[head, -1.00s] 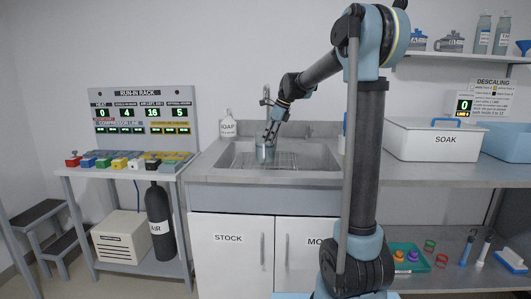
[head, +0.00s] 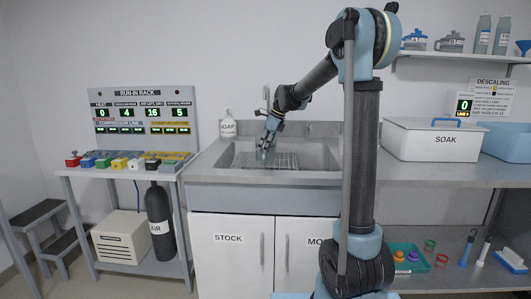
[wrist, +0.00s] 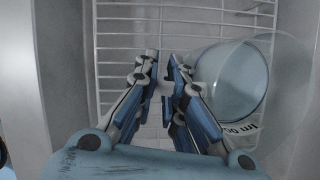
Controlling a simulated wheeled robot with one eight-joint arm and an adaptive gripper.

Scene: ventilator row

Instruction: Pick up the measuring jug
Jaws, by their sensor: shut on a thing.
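The measuring jug is a clear, bluish cylinder with dark print on its side. It shows at the right in the wrist view (wrist: 232,85), with its open mouth toward the camera. In the head view the jug (head: 264,156) is small and partly covered by my gripper (head: 267,145), over the sink. In the wrist view my gripper (wrist: 166,62) has its fingers close together at the jug's left side. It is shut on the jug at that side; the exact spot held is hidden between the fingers.
The sink (head: 322,160) has a wire rack (head: 285,160) in it, below the jug. A soap bottle (head: 226,125) and the tap stand behind the sink. A white SOAK bin (head: 432,142) stands on the counter to the right. The run-in rack (head: 142,118) is to the left.

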